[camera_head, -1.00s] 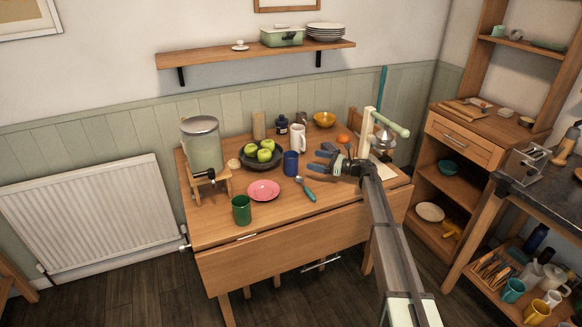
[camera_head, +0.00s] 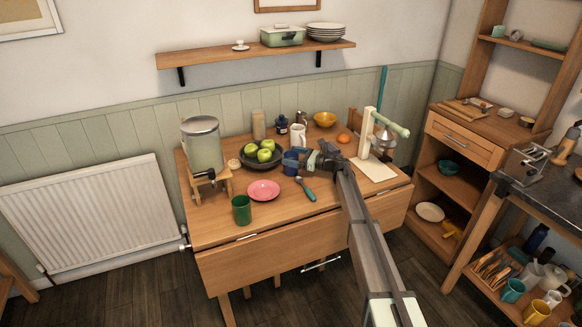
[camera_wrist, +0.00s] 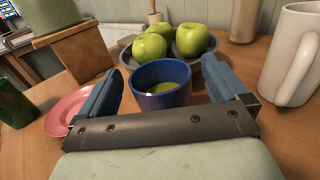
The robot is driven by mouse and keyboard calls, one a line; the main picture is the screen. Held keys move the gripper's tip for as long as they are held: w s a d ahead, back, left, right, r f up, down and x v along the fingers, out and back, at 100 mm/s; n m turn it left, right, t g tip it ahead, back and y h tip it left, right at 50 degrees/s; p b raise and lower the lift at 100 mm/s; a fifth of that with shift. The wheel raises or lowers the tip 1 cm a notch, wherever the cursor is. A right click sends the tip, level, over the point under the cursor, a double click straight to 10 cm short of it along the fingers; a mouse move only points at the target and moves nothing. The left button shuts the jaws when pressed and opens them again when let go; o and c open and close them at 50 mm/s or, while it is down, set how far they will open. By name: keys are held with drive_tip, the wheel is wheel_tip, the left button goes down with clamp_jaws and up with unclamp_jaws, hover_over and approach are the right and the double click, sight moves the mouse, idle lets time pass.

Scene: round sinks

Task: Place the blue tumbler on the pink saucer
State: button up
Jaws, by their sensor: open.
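The blue tumbler (camera_head: 290,168) stands upright on the table, right of the pink saucer (camera_head: 263,190). My gripper (camera_head: 296,161) is open at the tumbler, low over the table. In the wrist view the tumbler (camera_wrist: 161,88) sits between and just beyond the two blue fingers of my gripper (camera_wrist: 160,82), with a gap on each side. The saucer (camera_wrist: 68,112) lies flat and empty to the left, partly hidden by the left finger in the wrist view.
A dark bowl of green apples (camera_head: 262,157) stands behind the tumbler. A white mug (camera_head: 298,135) is behind it to the right. A green cup (camera_head: 241,210) stands left of the saucer. A teal-handled utensil (camera_head: 306,190) lies in front. A drink dispenser (camera_head: 202,145) stands at left.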

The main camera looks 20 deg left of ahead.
drive_tip(key=shift+a, duration=1.4)
drive_tip(key=shift+c, duration=0.4)
drive_tip(key=c, duration=1.6)
drive_tip(key=shift+r, duration=0.25)
